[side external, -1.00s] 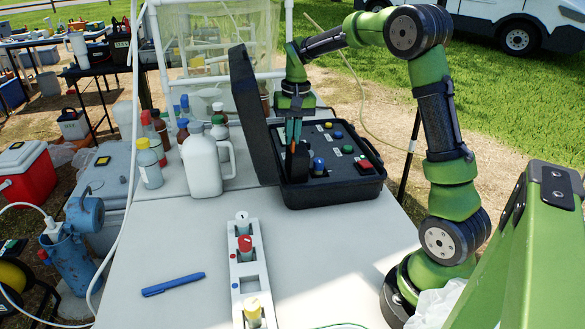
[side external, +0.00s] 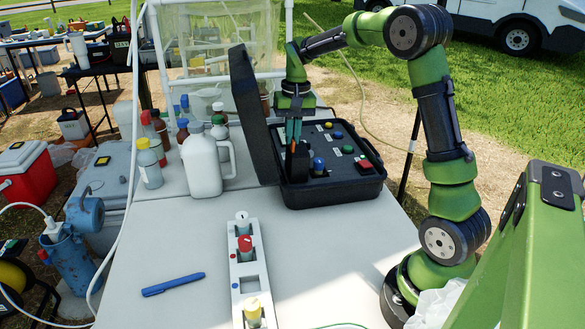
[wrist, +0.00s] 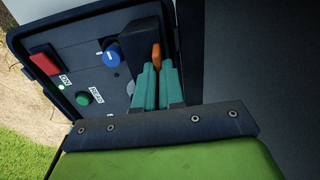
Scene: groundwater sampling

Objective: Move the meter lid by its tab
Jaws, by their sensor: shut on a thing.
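The meter is a black case (side external: 330,200) standing open on the table, with its large dark cover panel (side external: 247,100) upright on the left. A small dark lid-like piece (wrist: 140,42) stands up from the control panel and carries an orange tab (wrist: 156,56). My gripper (side external: 293,143) points down over the left part of the case. In the wrist view its teal fingers (wrist: 158,68) are closed on the orange tab. The fingers partly hide the tab and the panel behind it.
Beside the dark piece are a blue knob (wrist: 112,54), a green button (wrist: 82,98) and a red switch (wrist: 45,62). A white jug (side external: 202,165) and several bottles stand left of the case. A white rack (side external: 236,270) and blue pen (side external: 173,284) lie in front.

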